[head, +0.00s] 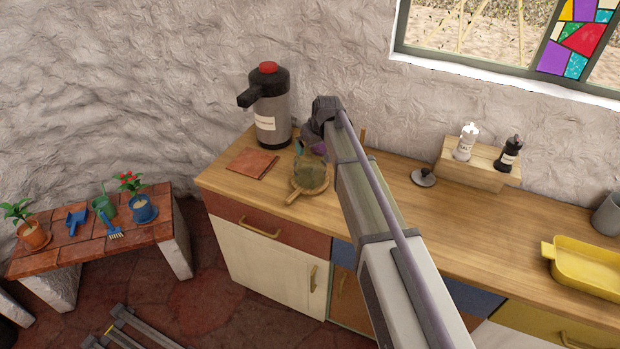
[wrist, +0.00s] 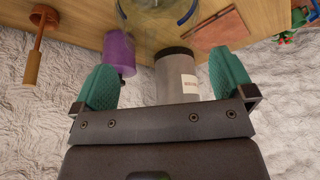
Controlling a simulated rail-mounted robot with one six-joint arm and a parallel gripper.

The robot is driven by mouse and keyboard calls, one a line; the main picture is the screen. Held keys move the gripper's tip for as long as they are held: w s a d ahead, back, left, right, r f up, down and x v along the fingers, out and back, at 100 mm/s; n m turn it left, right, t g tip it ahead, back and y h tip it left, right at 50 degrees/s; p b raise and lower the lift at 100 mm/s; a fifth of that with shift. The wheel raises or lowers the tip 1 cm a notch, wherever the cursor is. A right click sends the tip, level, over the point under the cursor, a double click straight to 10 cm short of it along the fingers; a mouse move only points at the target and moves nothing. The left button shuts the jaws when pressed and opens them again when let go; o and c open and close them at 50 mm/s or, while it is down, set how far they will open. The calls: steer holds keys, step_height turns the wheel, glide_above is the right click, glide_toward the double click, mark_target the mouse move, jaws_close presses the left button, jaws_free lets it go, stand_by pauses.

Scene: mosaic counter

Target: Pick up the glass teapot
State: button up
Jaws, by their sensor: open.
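The glass teapot (head: 309,174) is see-through and stands on a round wooden board with a handle (head: 291,198), near the left end of the counter. In the wrist view the clear glass body (wrist: 150,25), with a blue curved edge, shows at the top, beyond the fingertips. My gripper (head: 302,148) is at the teapot in the head view, partly hidden by my arm. In the wrist view its teal fingers (wrist: 160,62) are spread apart with no object clamped between them. I cannot tell the exact gap to the glass.
A grey pump flask (head: 271,115) stands close behind, also seen in the wrist view (wrist: 178,78). A yellow dish (head: 585,270) sits far right. The middle counter is mostly clear.

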mark_target(310, 166)
steer(key=b+x, duration=0.4)
steer(key=x, duration=0.1)
steer(key=shift+w+f, duration=0.1)
steer(key=shift+f, duration=0.05)
steer(key=c, duration=1.2)
